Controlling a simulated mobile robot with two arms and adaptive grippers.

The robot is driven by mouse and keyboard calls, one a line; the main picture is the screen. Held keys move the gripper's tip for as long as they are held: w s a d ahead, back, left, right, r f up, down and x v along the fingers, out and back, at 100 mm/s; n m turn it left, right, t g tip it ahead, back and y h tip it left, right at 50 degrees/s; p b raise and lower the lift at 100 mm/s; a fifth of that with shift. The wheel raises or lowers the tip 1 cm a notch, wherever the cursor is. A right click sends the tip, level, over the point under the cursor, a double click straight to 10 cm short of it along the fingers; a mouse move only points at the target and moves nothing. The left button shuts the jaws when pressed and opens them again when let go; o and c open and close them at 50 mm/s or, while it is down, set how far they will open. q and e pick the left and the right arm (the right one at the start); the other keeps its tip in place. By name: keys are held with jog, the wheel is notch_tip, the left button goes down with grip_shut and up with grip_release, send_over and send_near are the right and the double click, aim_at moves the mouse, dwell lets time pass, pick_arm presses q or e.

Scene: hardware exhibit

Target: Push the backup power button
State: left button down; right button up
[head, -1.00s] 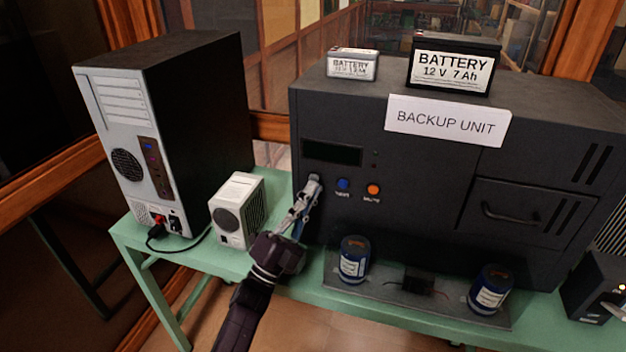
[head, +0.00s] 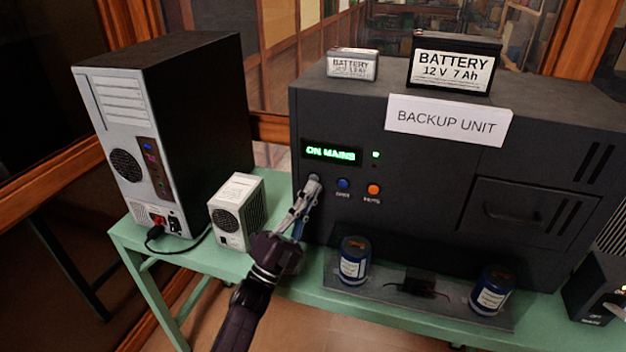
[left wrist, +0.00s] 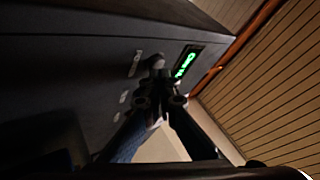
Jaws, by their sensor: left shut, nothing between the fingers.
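The black backup unit (head: 420,160) stands on the green table with a white "BACKUP UNIT" label (head: 447,121). Its display (head: 332,153) glows green and reads "ON MAINS"; it also glows in the left wrist view (left wrist: 185,64). A small green light (head: 376,154) is lit beside it. Below are a blue button (head: 343,184) and an orange button (head: 373,190). My left gripper (head: 313,184) is shut and empty, its tips at the panel left of the blue button. My right gripper is out of view.
Two batteries (head: 455,70) (head: 352,65) sit on top of the unit. Two blue cylinders (head: 354,262) (head: 490,290) stand on a plate before it. A small white-fronted box (head: 238,212) and a computer tower (head: 165,130) stand to the left.

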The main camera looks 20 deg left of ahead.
pick_arm(q)
jog(key=shift+s, duration=0.1)
jog(key=s+p, duration=0.2)
jog(key=s, duration=0.4)
dwell(0.5)
jog(key=shift+a, duration=0.1)
